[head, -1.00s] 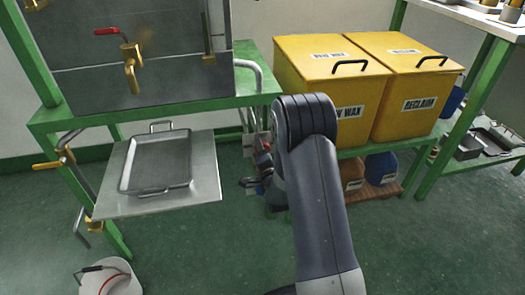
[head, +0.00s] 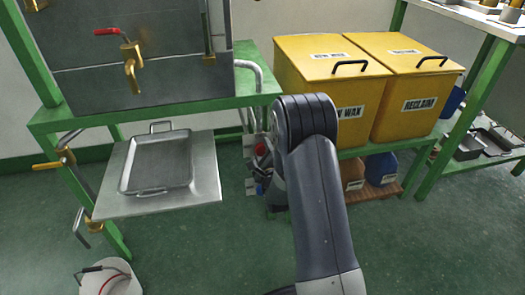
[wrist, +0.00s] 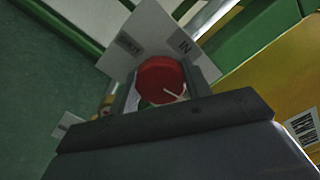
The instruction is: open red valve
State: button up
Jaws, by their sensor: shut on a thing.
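The red valve is a round red knob (wrist: 161,78) with a pale mark on its face, seen in the wrist view. It sits in front of white label plates, one reading "IN". In the head view the red knob (head: 260,150) shows small, just left of my arm. My gripper (wrist: 163,90) is shut on the red knob, with a finger on either side of it. In the head view my arm hides most of my gripper. A blue knob (head: 259,190) is below the red one.
A grey tank with a red lever tap (head: 107,31) stands at the left. Below it a metal tray (head: 160,192) lies on a plate (head: 208,178). Yellow bins (head: 300,78) stand to the right on a green frame. A white bucket (head: 120,285) is on the floor, lower left.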

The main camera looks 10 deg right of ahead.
jog(key=shift+f+m, duration=0.1)
jog(key=shift+m, duration=0.7)
jog(key=o, duration=1)
jog(key=shift+s, duration=0.1)
jog(key=s+p, duration=0.2)
jog(key=s, duration=0.8)
jog(key=shift+s, duration=0.35)
